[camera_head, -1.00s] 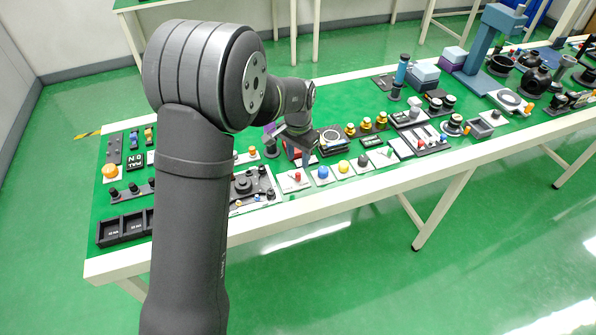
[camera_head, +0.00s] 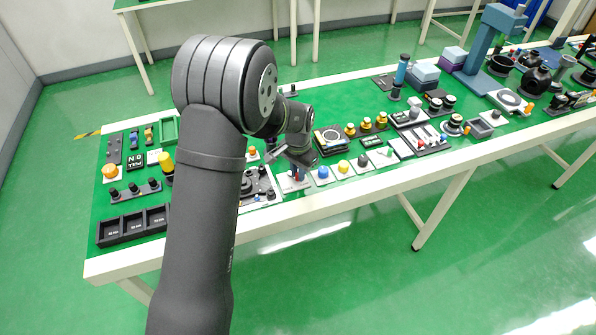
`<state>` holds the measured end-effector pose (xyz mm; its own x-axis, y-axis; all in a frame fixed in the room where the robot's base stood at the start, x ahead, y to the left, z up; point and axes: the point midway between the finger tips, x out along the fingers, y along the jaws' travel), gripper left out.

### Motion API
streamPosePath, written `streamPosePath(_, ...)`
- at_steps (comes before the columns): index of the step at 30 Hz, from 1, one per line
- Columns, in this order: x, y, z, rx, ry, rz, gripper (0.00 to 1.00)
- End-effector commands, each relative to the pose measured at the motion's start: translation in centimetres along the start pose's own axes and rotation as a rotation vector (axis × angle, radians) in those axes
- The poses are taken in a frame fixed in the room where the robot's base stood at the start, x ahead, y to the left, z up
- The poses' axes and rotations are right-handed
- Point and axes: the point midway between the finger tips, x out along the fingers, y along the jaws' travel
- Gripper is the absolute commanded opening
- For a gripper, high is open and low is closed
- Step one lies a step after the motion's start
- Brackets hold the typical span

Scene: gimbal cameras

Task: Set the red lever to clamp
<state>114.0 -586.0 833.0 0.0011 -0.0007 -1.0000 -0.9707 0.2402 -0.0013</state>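A small pale plate (camera_head: 288,187) at the front edge of the table carries a small red-topped part, which I take to be the red lever. It is now mostly hidden behind my gripper (camera_head: 301,168). My gripper points down right over this plate. Its fingers are too small and dark to tell whether they are open or shut, or whether they touch the lever. The lever's setting cannot be read.
A blue knob (camera_head: 323,172) and a yellow knob (camera_head: 344,166) on plates stand just right of my gripper. A dark fixture (camera_head: 262,187) lies close to its left. Black open trays (camera_head: 133,226) are at the left front.

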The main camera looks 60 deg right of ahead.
Motion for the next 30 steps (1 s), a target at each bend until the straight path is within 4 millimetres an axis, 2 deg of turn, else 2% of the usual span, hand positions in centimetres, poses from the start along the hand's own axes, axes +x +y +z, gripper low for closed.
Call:
streamPosePath(5,-0.01,-0.01,-0.11,-0.026,0.000,0.000,0.00)
streamPosePath(13,0.02,0.06,-0.64,-0.177,0.000,0.001,0.00)
streamPosePath(23,-0.01,0.06,-0.71,-0.195,0.000,0.001,0.00)
streamPosePath(24,-0.01,0.07,-0.72,-0.195,0.000,0.001,0.22)
streamPosePath(26,0.00,0.07,-0.71,-0.194,0.000,0.001,0.34)
streamPosePath(27,0.00,0.07,-0.71,-0.194,0.000,0.001,0.38)
streamPosePath(30,0.00,0.07,-0.70,-0.194,0.000,0.001,0.38)
